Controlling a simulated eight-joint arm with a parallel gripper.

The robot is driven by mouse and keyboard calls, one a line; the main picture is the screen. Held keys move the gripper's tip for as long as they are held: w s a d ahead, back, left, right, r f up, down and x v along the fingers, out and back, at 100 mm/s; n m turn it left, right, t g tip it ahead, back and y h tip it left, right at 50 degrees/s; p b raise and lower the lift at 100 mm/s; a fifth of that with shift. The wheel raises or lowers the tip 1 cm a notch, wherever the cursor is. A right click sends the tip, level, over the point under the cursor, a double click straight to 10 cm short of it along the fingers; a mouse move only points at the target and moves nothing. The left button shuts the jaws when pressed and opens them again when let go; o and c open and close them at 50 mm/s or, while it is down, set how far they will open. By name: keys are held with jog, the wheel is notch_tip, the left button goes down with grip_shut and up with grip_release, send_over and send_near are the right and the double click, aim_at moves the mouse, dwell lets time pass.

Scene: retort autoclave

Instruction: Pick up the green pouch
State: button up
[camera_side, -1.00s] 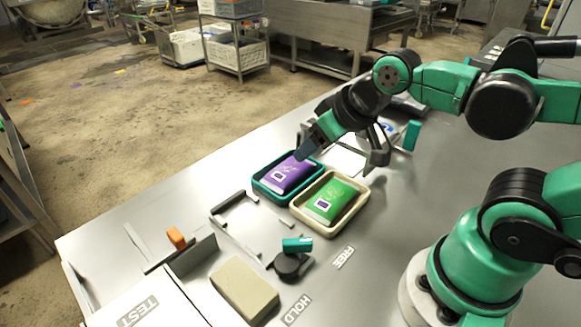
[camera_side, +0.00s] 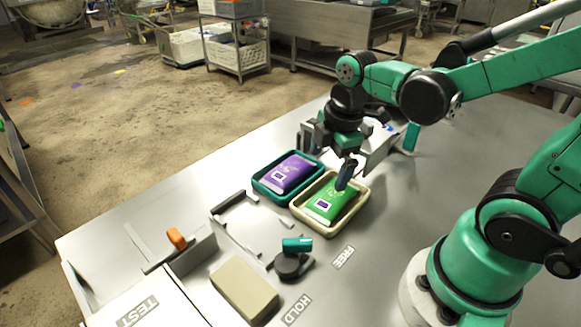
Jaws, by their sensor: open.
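The green pouch (camera_side: 325,204) lies flat in a cream tray (camera_side: 328,231) on the metal table. It has a white label with a dark mark. My gripper (camera_side: 328,168) is open and points down above the far end of the trays. One finger (camera_side: 346,174) overlaps the far edge of the green pouch in the picture; I cannot tell whether it touches. The other finger is near the purple pouch's side, partly hard to make out. Nothing is held.
A purple pouch (camera_side: 289,174) lies in a teal tray (camera_side: 264,192) just left of the cream tray. A beige block (camera_side: 243,289), a black knob with a teal handle (camera_side: 295,258) and an orange-topped part (camera_side: 177,238) stand nearer the front. The table right of the cream tray is clear.

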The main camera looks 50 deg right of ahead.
aim_at(332, 194)
jog(key=n, duration=0.1)
jog(key=f+n+g, duration=0.1)
jog(key=n, duration=0.1)
jog(key=d+f+n+g, duration=0.1)
jog(key=n, duration=0.1)
jog(key=shift+s+d+f, duration=0.1)
jog(key=shift+s+f, duration=0.05)
jog(key=shift+s, duration=0.2)
jog(key=shift+f, duration=2.75)
jog(key=c, duration=1.2)
